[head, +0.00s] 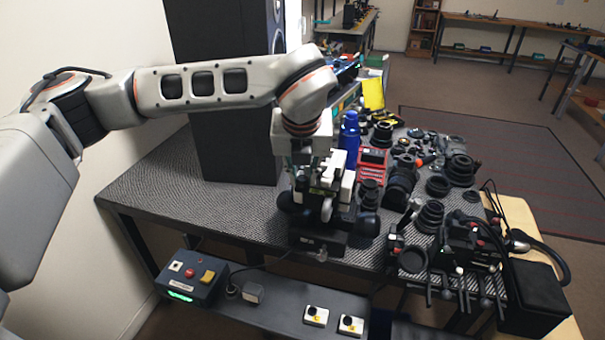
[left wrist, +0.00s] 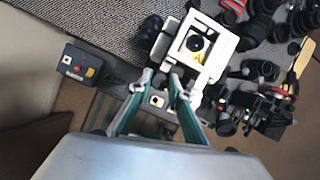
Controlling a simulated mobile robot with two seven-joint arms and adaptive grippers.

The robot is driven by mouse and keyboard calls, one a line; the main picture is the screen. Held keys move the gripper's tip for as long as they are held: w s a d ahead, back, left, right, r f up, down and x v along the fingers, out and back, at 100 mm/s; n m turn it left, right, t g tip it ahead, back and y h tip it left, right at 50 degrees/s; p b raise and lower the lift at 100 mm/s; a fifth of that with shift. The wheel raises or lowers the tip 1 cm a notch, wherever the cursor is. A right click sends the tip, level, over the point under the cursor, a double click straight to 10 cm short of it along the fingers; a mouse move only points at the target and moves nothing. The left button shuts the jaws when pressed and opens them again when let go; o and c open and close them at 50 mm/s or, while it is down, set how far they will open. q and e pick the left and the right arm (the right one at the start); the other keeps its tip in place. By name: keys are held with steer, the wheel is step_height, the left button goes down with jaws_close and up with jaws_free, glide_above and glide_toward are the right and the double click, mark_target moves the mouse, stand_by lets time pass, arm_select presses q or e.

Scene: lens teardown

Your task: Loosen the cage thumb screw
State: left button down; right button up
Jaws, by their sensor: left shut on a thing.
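The white cage (left wrist: 206,28) is a square frame around a dark round lens part with a yellow warning label, in the left wrist view. In the head view the cage (head: 348,186) stands on a black base (head: 318,240) near the table's front edge, partly hidden by my gripper. My left gripper (head: 322,185) reaches down onto it from above. In the left wrist view its two green-backed fingers (left wrist: 161,80) close in at the cage's lower left edge. They are shut on a small part there, apparently the cage thumb screw, which the fingertips hide. My right gripper is not in view.
A black speaker tower (head: 232,110) stands behind to the left. A blue bottle (head: 349,138), a red case (head: 371,166) and several lens parts crowd the right side. A control box (head: 191,277) sits on the lower front shelf. The table's left part is clear.

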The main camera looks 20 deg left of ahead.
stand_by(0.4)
arm_select(q)
steer(key=c, duration=1.8)
jaws_free()
steer(key=shift+c, duration=0.2)
